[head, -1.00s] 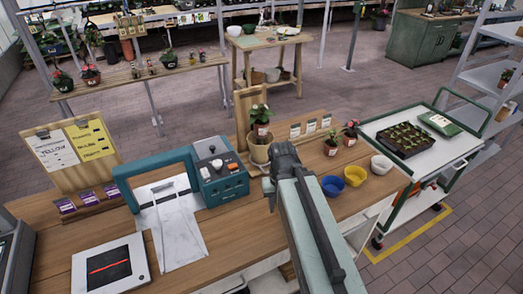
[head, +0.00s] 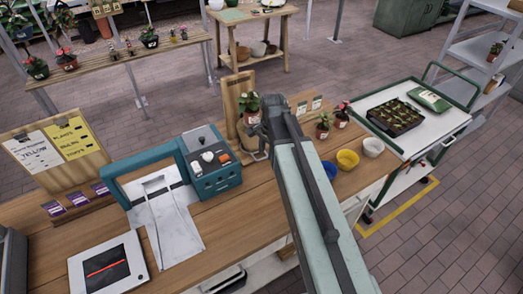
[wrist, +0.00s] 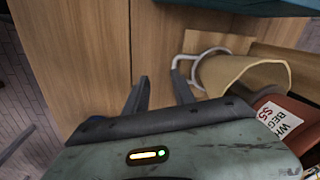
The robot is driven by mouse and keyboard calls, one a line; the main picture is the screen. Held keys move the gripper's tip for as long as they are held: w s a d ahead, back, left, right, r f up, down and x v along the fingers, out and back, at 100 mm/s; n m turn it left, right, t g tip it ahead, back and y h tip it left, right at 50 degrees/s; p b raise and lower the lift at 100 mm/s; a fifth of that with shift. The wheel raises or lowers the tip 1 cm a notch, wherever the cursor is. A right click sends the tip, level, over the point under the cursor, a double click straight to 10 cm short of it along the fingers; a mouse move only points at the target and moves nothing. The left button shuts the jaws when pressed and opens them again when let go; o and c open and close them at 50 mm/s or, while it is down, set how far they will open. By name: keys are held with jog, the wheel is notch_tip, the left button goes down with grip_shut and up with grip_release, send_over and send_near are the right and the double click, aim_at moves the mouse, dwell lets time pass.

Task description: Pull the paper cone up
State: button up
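The tan paper cone (wrist: 245,76) lies in the right half of the wrist view, with a pale grey curved holder (wrist: 187,58) around its left side. A brown-red pot with a white label (wrist: 280,118) is beside it. My gripper (wrist: 161,92) is open, its two dark fingers apart with only wood seen between them. The fingers are left of the cone, the right one near the holder; I cannot tell whether it touches. In the head view my gripper (head: 268,130) covers most of the cone, beside the potted plant (head: 249,108).
A teal machine (head: 213,168) stands just left of my gripper on the wooden bench (head: 225,240). A wooden upright board (head: 239,95) is behind the plant. Small potted plants (head: 323,128) and a yellow bowl (head: 347,160) stand to the right.

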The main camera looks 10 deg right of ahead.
aim_at(263, 158)
jog(key=w+f+m+b, duration=0.1)
jog(key=f+b, duration=0.1)
jog(key=w+f+m+b, duration=0.1)
jog(key=f+b, duration=0.1)
jog(key=b, duration=0.1)
jog(key=w+f+m+b, duration=0.1)
jog(key=f+b, duration=0.1)
jog(key=shift+w+a+f+b, duration=0.15)
jog(key=shift+w+f+b, duration=0.15)
jog(key=shift+w+f, duration=0.1)
jog(key=shift+r, duration=0.15)
grip_shut()
jog(key=shift+s, duration=0.1)
dwell(1.1)
